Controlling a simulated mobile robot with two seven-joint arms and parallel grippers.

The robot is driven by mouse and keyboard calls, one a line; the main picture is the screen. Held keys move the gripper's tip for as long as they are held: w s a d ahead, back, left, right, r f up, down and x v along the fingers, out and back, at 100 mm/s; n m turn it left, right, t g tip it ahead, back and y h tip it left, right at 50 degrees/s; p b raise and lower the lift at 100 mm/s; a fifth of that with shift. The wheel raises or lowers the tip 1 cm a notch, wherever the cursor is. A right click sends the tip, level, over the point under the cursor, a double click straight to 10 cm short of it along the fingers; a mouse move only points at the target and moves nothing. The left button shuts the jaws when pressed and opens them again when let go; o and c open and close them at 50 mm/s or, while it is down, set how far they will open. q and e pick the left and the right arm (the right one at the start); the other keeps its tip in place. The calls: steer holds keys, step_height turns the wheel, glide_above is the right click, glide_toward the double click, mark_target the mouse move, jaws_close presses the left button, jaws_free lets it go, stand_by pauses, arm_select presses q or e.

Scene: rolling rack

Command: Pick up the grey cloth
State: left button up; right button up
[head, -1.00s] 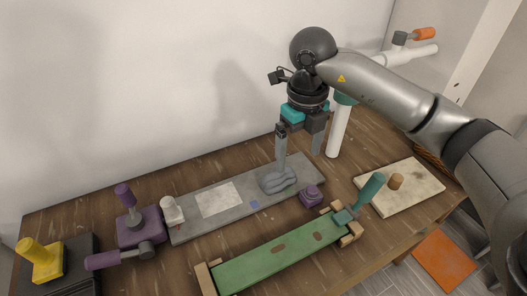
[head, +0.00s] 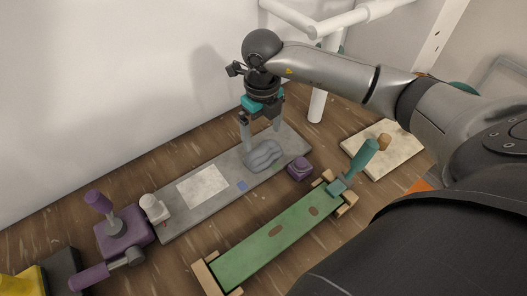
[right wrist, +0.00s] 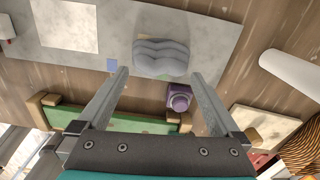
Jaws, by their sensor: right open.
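The grey cloth (head: 264,155) lies bunched in soft folds on the right part of a grey slab (head: 178,222) on the wooden table. It also shows in the right wrist view (right wrist: 161,57), beyond my fingertips and between their lines. My right gripper (head: 262,138) is open just above and behind the cloth in the head view, its fingers pointing down. In the right wrist view the right gripper (right wrist: 160,75) has its fingers wide apart with nothing between the tips. Whether a finger touches the cloth I cannot tell. My left gripper is not in view.
A purple knob block (head: 300,169) stands close to the right of the cloth. Purple tools (head: 122,230) and a white-topped piece (head: 153,208) stand left.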

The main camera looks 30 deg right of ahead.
mark_target(264, 146)
steer(key=shift+d+f, duration=0.1)
steer(key=shift+f, duration=2.7)
steer(key=shift+s, duration=0.1)
steer(key=c, duration=1.1)
steer(key=shift+r, duration=0.15)
step_height(264, 146, up, 20)
steer(key=shift+f+p, duration=0.1)
steer(key=shift+p, duration=0.35)
